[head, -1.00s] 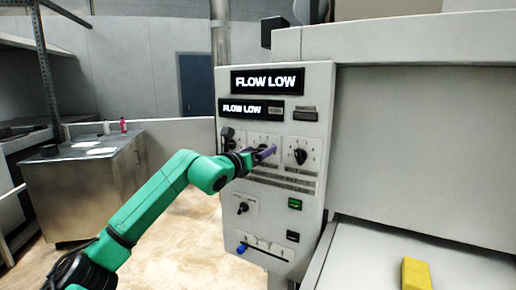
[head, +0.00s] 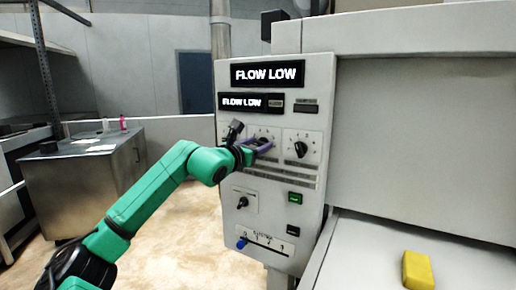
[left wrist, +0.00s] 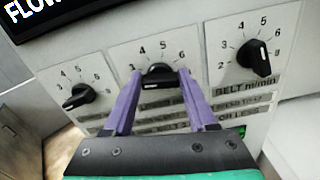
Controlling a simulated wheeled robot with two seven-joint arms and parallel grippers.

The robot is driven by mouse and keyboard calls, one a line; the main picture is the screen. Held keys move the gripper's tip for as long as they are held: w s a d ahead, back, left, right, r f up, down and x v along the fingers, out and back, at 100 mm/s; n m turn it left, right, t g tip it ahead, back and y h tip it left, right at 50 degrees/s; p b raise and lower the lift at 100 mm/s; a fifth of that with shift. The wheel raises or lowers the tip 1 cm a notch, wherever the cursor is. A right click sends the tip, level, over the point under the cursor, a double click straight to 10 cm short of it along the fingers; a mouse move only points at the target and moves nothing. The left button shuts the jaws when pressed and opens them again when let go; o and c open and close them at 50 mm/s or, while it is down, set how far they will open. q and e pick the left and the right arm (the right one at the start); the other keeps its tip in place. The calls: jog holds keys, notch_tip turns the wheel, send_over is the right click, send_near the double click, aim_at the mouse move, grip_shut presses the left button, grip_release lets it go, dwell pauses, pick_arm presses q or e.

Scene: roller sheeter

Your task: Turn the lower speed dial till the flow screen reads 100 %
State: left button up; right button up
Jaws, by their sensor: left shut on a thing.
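The control panel (head: 225,180) carries a large flow screen (head: 267,73) and a smaller one below (head: 243,102); both read FLOW LOW, with no percentage. My left gripper (head: 260,145) is at the middle dial of the upper row. In the left wrist view its purple fingers (left wrist: 160,76) flank this black middle dial (left wrist: 160,70) and are shut on it. The dial's scale shows numbers around the top. A separate lower dial (head: 242,202) sits further down the panel, untouched. My right gripper is out of view.
A right dial (left wrist: 258,57) marked BELT m/min and a left dial (left wrist: 78,97) flank the held one. Below are a green switch (head: 295,197) and a blue-knobbed slider (head: 242,243). A yellow block (head: 417,270) lies on the surface at right.

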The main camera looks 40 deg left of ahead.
pick_arm(q)
jog(key=shift+d+m, duration=0.1)
jog(key=shift+m, duration=1.9)
jog(key=shift+b, duration=0.3)
jog(key=o, duration=1.4)
jog(key=shift+c, duration=0.2)
jog(key=shift+s+f+b, duration=0.2)
jog(key=shift+b, duration=0.2)
jog(key=s+d+b, duration=0.2)
jog(key=s+b, duration=1.2)
jog(key=b, duration=0.1)
jog(key=shift+d+r, duration=0.2)
jog(key=shift+d, duration=0.1)
